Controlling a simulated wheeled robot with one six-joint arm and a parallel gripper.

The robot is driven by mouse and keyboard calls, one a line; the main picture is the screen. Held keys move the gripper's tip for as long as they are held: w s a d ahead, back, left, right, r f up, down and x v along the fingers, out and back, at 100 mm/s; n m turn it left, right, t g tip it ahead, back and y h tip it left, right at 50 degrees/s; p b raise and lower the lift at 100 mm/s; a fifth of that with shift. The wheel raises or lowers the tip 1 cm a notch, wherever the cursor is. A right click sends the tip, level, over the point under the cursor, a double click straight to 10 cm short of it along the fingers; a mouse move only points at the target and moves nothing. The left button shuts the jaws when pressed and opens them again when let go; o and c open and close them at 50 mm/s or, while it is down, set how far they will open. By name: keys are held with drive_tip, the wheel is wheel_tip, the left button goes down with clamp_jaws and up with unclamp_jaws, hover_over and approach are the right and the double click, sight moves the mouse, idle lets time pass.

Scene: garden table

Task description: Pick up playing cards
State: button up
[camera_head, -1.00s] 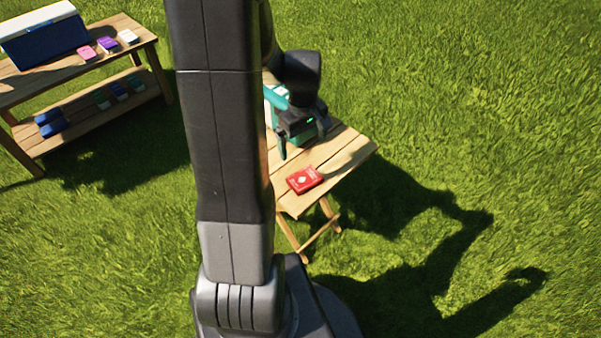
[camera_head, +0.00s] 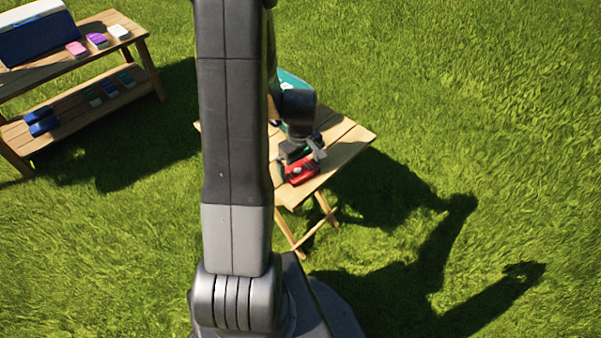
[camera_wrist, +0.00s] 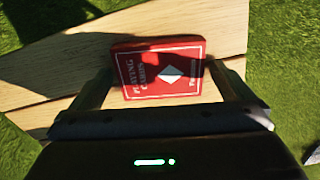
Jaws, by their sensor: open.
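A red box of playing cards (camera_head: 301,171) lies flat on the small wooden folding table (camera_head: 345,146). In the wrist view the card box (camera_wrist: 150,73) shows white lettering and a white diamond, with shadow over part of it. My gripper (camera_head: 299,163) is low over the box in the head view and partly covers it. In the wrist view my gripper (camera_wrist: 165,88) is open, with one finger to the left of the box and one to the right. The box lies between them, and I cannot tell whether either finger touches it.
A teal object (camera_head: 290,80) stands farther back on the table, partly hidden by my arm. At the left, a wooden bench (camera_head: 125,32) holds a blue and white cooler (camera_head: 38,38) and several small boxes. Grass surrounds both.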

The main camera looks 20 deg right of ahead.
drive_tip(key=c, duration=0.9)
